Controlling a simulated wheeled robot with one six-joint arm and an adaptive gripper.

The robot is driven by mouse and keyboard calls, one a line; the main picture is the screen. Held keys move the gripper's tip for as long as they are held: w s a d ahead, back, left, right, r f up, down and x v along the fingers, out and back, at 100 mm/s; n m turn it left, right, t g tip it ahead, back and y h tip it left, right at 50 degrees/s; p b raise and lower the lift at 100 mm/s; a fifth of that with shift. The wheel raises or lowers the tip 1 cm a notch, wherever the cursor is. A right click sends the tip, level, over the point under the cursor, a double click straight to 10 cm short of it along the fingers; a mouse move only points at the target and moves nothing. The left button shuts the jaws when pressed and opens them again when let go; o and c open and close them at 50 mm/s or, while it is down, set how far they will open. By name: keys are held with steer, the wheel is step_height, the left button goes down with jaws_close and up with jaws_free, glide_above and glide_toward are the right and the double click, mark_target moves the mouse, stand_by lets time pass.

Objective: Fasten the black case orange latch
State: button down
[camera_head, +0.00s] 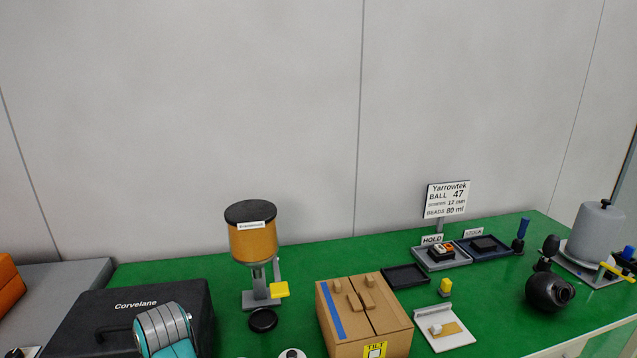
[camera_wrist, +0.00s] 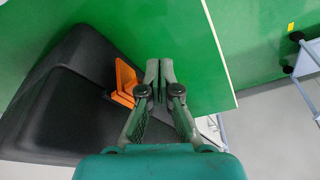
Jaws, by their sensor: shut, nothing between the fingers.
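The black case (camera_head: 120,315), marked Corvelane, sits on the green bench at the lower left of the head view. In the wrist view the black case (camera_wrist: 70,90) fills the left side. Its orange latch (camera_wrist: 124,82) shows on the case's edge and stands out from it at an angle. The latch is not visible in the head view. My gripper (camera_wrist: 159,68) is shut and empty, just right of the latch, with its fingertips over the green surface. A small gap shows between fingertips and latch. My arm covers part of the case in the head view.
A cardboard box (camera_head: 360,310) with a TILT label and an amber-filled dispenser (camera_head: 253,240) stand right of the case. Black trays (camera_head: 406,275) and a dark round flask (camera_head: 549,290) are farther right. The bench edge (camera_wrist: 222,55) runs close beside my gripper.

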steer(key=shift+w+a, duration=0.1)
steer(key=shift+w, duration=0.4)
steer(key=shift+s, duration=0.15)
steer(key=shift+s+d, duration=0.15)
steer(key=shift+s, duration=0.5)
steer(key=shift+s+d, duration=0.15)
steer(key=shift+s, duration=0.5)
steer(key=shift+s, duration=0.1)
